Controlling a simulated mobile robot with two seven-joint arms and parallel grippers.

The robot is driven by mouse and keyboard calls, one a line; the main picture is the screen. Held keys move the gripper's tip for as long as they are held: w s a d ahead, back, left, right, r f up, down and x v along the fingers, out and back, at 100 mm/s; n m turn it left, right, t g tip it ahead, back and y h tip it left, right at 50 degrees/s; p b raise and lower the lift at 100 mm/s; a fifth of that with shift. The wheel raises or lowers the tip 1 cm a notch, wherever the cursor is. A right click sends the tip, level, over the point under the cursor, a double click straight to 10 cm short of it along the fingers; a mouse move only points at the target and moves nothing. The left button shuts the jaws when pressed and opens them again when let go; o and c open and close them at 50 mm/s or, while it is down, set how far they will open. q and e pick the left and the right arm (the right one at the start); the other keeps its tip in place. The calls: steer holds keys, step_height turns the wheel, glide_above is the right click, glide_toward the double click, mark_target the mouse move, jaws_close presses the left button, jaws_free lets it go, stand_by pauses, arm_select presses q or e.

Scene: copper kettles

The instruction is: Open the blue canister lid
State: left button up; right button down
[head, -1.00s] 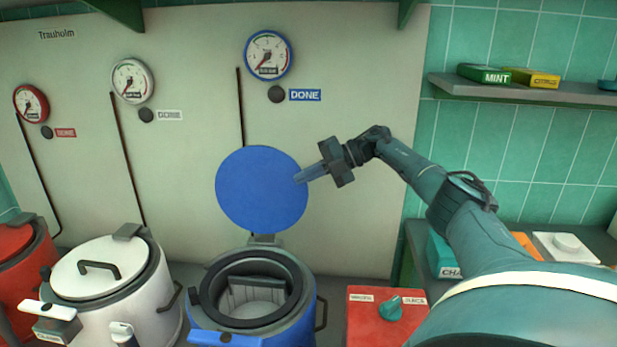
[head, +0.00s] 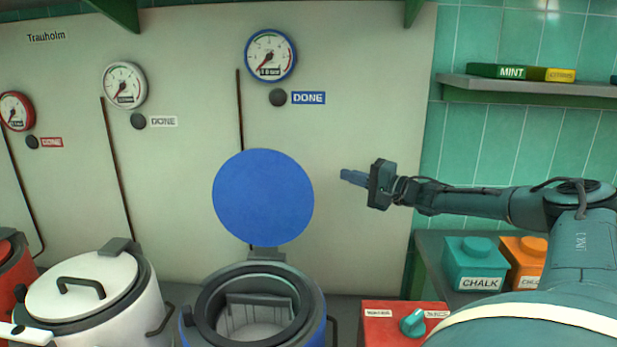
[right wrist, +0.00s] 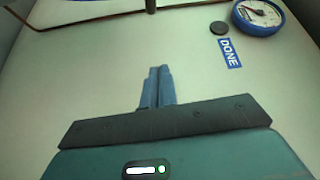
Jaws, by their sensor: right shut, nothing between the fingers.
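The blue canister (head: 318,310) stands at the bottom middle of the head view. Its round blue lid (head: 263,196) stands upright on the hinge at the back, so the canister is open and its grey inside shows. My right gripper (head: 344,175) is shut and empty, to the right of the lid and apart from it. The right wrist view shows its fingers (right wrist: 157,87) closed together, with the pale wall panel beyond. My left gripper is not in view.
A white canister (head: 150,305) with its lid closed and a red canister (head: 20,275) stand to the left. A red box with a teal knob (head: 413,322) stands right of the blue canister. Teal chalk (head: 475,267) and orange boxes are under my right arm.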

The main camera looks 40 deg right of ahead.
arm_select(q)
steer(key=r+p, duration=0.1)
steer(key=p, duration=0.1)
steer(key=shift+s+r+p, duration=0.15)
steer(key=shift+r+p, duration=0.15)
steer(key=shift+p, duration=0.05)
arm_select(e)
steer(key=w+a, duration=0.5)
steer(key=w, duration=0.2)
steer(key=shift+w, duration=0.3)
steer(key=shift+a, duration=0.1)
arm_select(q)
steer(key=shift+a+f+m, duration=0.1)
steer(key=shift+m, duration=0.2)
